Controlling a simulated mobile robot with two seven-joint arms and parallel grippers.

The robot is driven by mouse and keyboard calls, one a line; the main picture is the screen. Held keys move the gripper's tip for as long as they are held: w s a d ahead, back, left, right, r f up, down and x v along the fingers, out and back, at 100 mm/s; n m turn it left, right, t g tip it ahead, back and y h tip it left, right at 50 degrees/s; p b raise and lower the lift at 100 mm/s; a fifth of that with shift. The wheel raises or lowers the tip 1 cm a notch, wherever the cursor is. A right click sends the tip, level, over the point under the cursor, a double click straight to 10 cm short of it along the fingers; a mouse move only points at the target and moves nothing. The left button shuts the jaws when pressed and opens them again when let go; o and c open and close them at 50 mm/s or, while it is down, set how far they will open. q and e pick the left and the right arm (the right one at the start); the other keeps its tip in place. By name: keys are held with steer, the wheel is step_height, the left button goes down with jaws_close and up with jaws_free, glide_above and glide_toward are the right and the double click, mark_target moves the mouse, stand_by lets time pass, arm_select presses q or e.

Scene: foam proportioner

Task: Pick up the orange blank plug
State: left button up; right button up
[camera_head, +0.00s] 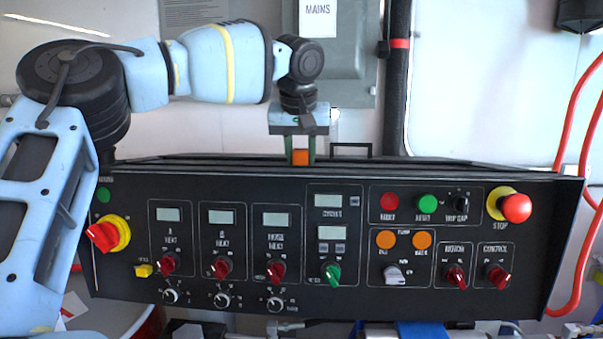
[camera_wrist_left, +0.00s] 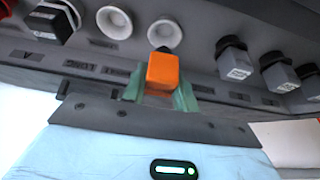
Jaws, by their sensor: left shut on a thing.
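The orange blank plug (camera_head: 300,157) is between the fingers of my left gripper (camera_head: 299,150), at the top rear edge of the black control panel. In the left wrist view the plug (camera_wrist_left: 162,72) shows as an orange block with a dark tip, held between greenish fingers (camera_wrist_left: 160,92). The gripper is shut on it. Behind the plug are two pale round sockets (camera_wrist_left: 164,36). I cannot tell whether the plug's tip touches a socket. My right gripper is not in view.
The black control panel (camera_head: 350,270) with knobs, displays and a red stop button (camera_head: 514,208) fills the front. A grey mains box (camera_head: 338,60) stands behind. Several grey connectors (camera_wrist_left: 236,62) flank the sockets. Red hoses (camera_head: 577,130) hang at the right.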

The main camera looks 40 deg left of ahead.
mark_target(301, 149)
arm_select(q)
step_height(301, 149, up, 6)
steer(key=shift+f, duration=0.15)
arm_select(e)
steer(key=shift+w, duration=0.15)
